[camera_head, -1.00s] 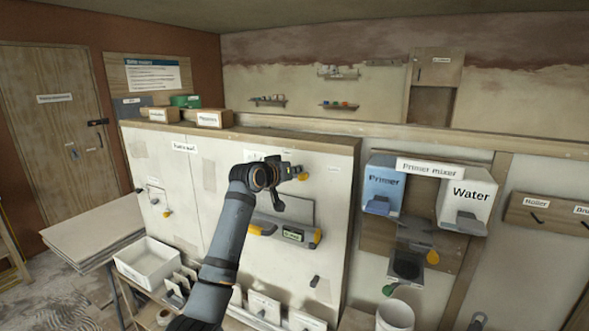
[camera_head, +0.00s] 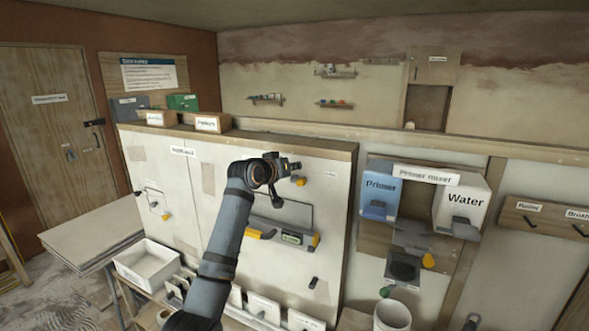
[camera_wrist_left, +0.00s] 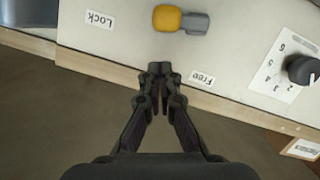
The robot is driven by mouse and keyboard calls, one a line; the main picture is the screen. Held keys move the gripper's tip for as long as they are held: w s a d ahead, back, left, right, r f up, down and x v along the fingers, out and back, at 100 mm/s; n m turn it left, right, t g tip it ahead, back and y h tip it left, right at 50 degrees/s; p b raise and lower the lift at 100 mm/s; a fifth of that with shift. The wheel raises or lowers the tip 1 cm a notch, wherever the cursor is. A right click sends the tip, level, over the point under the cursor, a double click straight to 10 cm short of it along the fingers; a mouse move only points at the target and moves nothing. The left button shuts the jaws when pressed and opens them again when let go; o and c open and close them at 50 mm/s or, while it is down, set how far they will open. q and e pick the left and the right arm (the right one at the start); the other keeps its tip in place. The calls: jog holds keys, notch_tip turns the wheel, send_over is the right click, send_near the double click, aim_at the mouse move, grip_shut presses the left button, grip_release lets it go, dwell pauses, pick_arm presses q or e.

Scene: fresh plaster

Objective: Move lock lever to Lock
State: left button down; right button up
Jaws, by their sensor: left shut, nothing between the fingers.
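The lock lever (camera_wrist_left: 182,20) shows in the left wrist view as a grey arm with a rounded yellow end, on a pale panel. The yellow end points left, towards the side of the upside-down "Lock" label (camera_wrist_left: 99,19). The "Free" label (camera_wrist_left: 202,79) is below and right of the lever. My left gripper (camera_wrist_left: 160,70) is shut and empty, its tips near the panel's edge, apart from the lever in this picture. In the head view my left gripper (camera_head: 292,165) is at the panel's upper part, just above a small yellow knob (camera_head: 299,181). My right gripper is not in view.
A black dial (camera_wrist_left: 302,69) with a number scale is at the right in the wrist view. In the head view, a grey and yellow tool (camera_head: 291,238) is on the panel below my gripper. The primer mixer (camera_head: 427,174) is to the right.

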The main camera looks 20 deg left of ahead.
pick_arm(q)
jog(key=r+b+v, duration=0.1)
jog(key=b+v, duration=0.5)
jog(key=v, duration=0.4)
jog(key=shift+a, duration=0.15)
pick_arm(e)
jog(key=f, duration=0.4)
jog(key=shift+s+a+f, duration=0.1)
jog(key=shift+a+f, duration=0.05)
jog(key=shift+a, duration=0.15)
pick_arm(q)
jog(key=shift+f, duration=0.1)
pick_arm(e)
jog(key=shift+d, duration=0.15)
